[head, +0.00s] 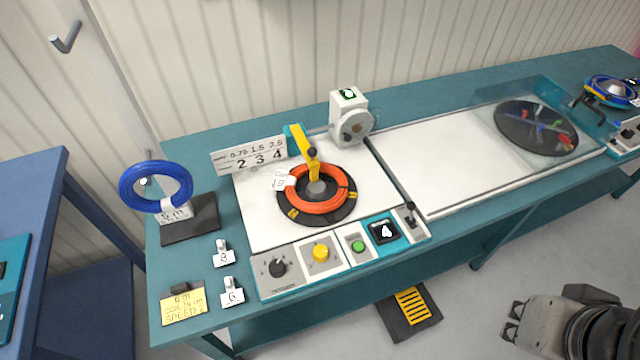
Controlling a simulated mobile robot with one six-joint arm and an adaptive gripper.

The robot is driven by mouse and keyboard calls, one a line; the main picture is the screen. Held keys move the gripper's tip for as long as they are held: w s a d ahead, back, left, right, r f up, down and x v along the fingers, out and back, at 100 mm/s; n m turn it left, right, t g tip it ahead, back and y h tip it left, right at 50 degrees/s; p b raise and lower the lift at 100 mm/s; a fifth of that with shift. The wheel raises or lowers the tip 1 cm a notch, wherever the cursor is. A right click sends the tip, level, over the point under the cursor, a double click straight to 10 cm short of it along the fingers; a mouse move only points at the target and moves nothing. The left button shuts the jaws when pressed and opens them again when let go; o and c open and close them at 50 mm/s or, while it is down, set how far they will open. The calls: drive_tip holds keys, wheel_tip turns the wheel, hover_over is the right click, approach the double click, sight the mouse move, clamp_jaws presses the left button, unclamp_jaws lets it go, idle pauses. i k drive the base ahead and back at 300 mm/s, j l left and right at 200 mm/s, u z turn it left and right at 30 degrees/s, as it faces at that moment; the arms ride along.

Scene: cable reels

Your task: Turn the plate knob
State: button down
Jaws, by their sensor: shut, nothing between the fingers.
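A black rotary knob (277,268) with dial marks around it sits on the white panel at the front left of the bench. Its lettering is too small to read, so I cannot confirm it is the plate knob. The round turntable plate (341,208) behind the panel carries an orange cable coil (325,203) with a white tag. My gripper (512,322) is at the lower right, in front of the bench and well apart from the knob. It is shut and empty.
A yellow arm (313,160) stands over the coil. A blue coil (155,187) stands at left. A pedal (410,306) is on the floor.

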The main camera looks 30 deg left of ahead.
sight(320, 253)
drive_tip(key=u, duration=1.65)
